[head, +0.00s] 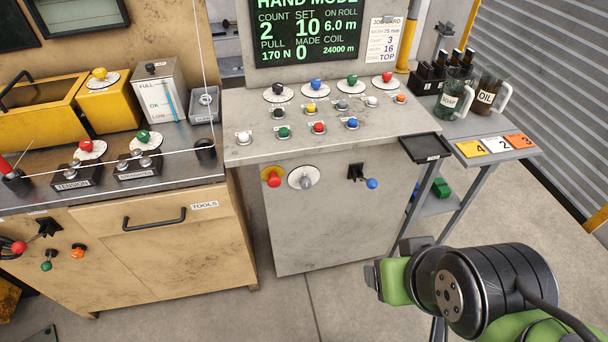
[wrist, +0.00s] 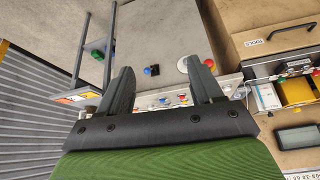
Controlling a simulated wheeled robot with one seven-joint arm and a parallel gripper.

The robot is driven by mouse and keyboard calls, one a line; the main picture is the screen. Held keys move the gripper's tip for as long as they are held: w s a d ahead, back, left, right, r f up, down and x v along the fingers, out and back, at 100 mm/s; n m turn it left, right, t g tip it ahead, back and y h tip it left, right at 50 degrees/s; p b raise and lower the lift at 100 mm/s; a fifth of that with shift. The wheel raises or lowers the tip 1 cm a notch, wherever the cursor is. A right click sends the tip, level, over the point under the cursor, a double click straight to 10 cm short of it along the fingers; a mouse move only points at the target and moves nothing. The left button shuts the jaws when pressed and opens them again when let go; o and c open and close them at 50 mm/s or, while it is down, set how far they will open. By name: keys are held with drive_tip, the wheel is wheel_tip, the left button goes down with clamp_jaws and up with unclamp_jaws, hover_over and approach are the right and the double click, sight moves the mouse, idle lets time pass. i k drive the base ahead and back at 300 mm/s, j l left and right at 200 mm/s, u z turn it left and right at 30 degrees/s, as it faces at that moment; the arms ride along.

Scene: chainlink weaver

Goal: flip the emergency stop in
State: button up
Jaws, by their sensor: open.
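The emergency stop looks to be the red mushroom button on a yellow base (head: 272,177) on the front face of the grey console (head: 330,220), left of a white dial. Whether it is in or out is too small to tell. In the wrist view, red shows at the right finger's edge (wrist: 210,63), partly hidden. My gripper (head: 372,276) is in front of the console, low and to the right of the button, well apart from it. In the wrist view my gripper (wrist: 158,65) has its two dark fingers wide apart with nothing between them.
A white dial with a grey knob (head: 303,178) and a blue-ended lever (head: 371,183) are right of the button. A small black tray (head: 426,148) juts from the console's right side. A side table (head: 470,125) stands right. The floor before the console is clear.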

sight(275, 181)
drive_tip(key=i+j+u, duration=0.15)
drive_tip(key=u, duration=0.3)
drive_tip(key=i+j+u, duration=0.15)
drive_tip(key=u, duration=0.35)
drive_tip(key=i+j+u, duration=0.1)
drive_tip(key=u, duration=0.35)
drive_tip(key=i, duration=0.05)
